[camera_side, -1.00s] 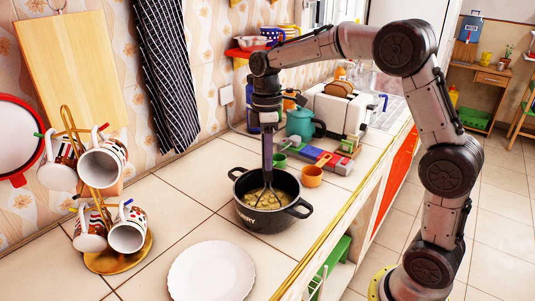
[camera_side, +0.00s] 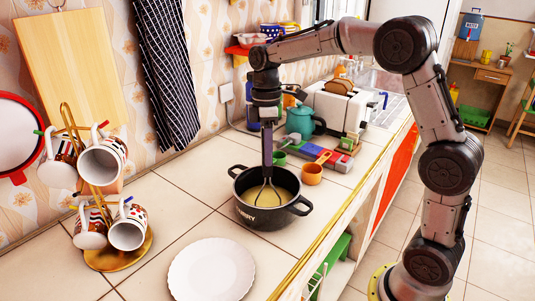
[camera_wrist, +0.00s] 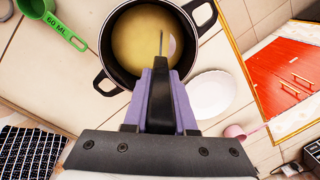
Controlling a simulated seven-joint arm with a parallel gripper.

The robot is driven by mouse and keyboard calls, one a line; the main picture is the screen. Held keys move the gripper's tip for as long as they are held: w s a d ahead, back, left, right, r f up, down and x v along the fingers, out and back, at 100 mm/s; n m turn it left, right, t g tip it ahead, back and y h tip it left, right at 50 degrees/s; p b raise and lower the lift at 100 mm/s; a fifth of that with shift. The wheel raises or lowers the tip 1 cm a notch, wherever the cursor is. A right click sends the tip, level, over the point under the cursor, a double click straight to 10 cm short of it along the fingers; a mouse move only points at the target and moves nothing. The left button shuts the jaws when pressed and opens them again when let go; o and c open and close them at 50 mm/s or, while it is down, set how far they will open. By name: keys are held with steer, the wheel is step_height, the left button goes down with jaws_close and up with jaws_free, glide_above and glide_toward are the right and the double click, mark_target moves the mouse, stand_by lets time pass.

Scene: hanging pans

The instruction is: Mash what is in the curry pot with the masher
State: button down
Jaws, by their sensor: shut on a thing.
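The dark curry pot (camera_side: 262,217) stands upright on the tiled counter. Its contents (camera_side: 279,201) are yellow and look smooth; they also show in the wrist view (camera_wrist: 137,42). My gripper (camera_side: 267,128) is above the pot, shut on the masher (camera_side: 267,165), which hangs upright. The masher's wire head is down inside the pot, its lower end at or in the contents; how deep I cannot tell. In the wrist view, my gripper (camera_wrist: 161,85) closes on the masher's dark handle, and most of the head is hidden.
A white plate (camera_side: 212,270) lies in front of the pot. A mug rack (camera_side: 113,258) stands at left. Orange (camera_side: 312,174) and green (camera_side: 279,159) measuring cups, a teal kettle (camera_side: 303,122) and a toaster (camera_side: 337,109) stand behind. Bare counter lies left of the pot.

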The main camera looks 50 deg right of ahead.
steer(key=shift+r, duration=0.85)
steer(key=shift+f, duration=0.1)
steer(key=shift+f, duration=1.05)
steer(key=shift+f, duration=0.1)
steer(key=shift+r, duration=1.25)
steer(key=shift+r, duration=0.1)
steer(key=shift+r, duration=5.05)
